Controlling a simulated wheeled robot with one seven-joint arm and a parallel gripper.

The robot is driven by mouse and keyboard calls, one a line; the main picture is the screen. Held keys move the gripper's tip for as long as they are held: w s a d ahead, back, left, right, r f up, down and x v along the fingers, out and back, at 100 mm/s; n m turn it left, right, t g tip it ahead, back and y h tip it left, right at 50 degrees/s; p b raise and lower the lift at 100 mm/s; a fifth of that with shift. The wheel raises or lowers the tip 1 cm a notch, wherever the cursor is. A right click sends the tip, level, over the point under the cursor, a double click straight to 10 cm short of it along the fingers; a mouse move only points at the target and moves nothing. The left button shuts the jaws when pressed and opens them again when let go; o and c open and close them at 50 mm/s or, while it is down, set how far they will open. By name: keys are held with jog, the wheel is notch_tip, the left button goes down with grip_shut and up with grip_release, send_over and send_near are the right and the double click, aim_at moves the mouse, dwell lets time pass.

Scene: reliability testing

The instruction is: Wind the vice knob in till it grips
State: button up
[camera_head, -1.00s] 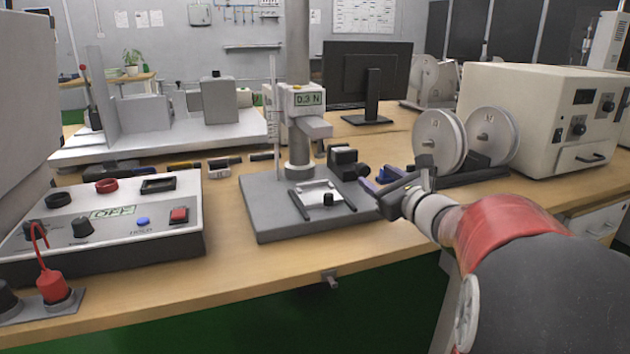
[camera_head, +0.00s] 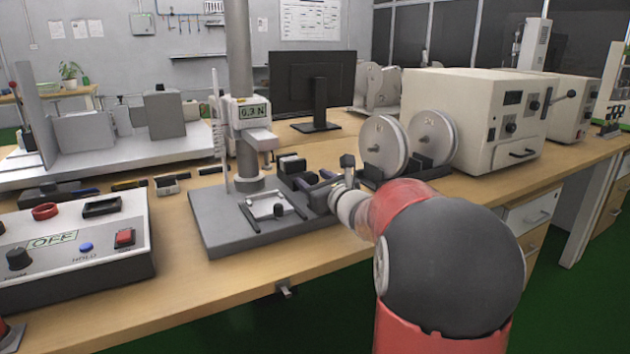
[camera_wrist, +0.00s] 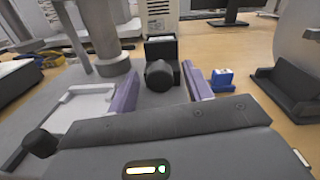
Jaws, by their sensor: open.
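The vice is a small black block (camera_head: 291,162) on the bench stand, right of its column. In the wrist view the vice body (camera_wrist: 161,49) is ahead of me, with its round black knob (camera_wrist: 158,75) facing my camera. My gripper (camera_wrist: 160,82) is open, with one purple finger on each side of the knob and visible gaps between. It holds nothing. In the head view my gripper (camera_head: 322,186) is at the stand's right side, close to the vice, and my wrist partly hides the knob area.
The grey stand base (camera_head: 222,232) carries a column with a gauge (camera_head: 252,111) reading 0.3 N. A second black knob (camera_wrist: 40,143) is at lower left in the wrist view. A blue item (camera_wrist: 222,80) lies just right of the right finger. Reels (camera_head: 384,146) stand further right.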

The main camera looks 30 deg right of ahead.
jog(key=c, duration=1)
jog(key=shift+o, duration=0.2)
jog(key=shift+m, duration=1.4)
jog(key=o, duration=1)
jog(key=shift+c, duration=0.2)
jog(key=shift+s, duration=0.15)
jog(key=s, duration=0.5)
jog(key=s+b, duration=0.1)
jog(key=s, duration=0.1)
jog(key=shift+s+d, duration=0.25)
jog(key=shift+s, duration=0.05)
